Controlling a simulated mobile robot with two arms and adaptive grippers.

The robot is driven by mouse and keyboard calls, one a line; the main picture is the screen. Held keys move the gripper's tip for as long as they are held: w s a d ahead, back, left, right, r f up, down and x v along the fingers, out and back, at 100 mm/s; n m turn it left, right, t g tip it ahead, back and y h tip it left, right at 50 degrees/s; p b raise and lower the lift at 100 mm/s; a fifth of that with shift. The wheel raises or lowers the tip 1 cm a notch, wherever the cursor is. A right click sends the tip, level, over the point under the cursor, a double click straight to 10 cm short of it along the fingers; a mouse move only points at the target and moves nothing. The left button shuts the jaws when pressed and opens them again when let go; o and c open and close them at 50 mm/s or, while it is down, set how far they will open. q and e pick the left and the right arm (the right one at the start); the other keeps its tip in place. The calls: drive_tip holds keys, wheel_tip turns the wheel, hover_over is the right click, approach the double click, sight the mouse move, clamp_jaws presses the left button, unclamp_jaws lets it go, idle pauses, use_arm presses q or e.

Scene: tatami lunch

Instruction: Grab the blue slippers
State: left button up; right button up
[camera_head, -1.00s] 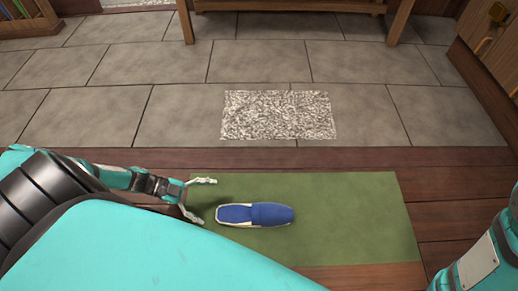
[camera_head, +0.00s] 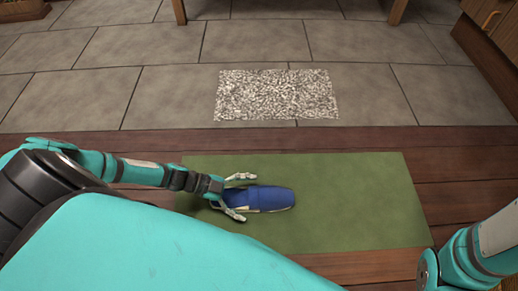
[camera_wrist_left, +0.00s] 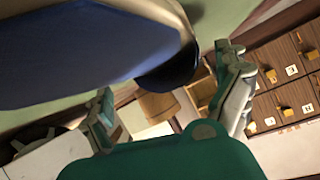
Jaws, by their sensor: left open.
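One blue slipper (camera_head: 272,199) with a pale edge lies on the green mat (camera_head: 345,200) in the head view. Only one slipper can be made out. My left gripper (camera_head: 249,197) is open at the slipper's left end, with one finger along its far side and one along its near side. Whether the fingers touch it cannot be told. In the left wrist view the slipper (camera_wrist_left: 85,55) fills the upper left, close to the camera, with the open fingers below and to the right of it. My right gripper is out of view.
A speckled white-grey mat (camera_head: 276,95) lies on the grey stone tiles beyond the wooden floor edge (camera_head: 120,143). Wooden furniture legs stand at the back. A wooden cabinet (camera_head: 495,25) is at the upper right. The green mat's right part is clear.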

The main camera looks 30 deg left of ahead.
use_arm(q)
drive_tip(key=shift+w+d+f, duration=0.2)
drive_tip(key=shift+d+f, duration=0.05)
drive_tip(key=shift+d, duration=0.2)
drive_tip(key=shift+r, duration=0.1)
drive_tip(key=c, duration=1.2)
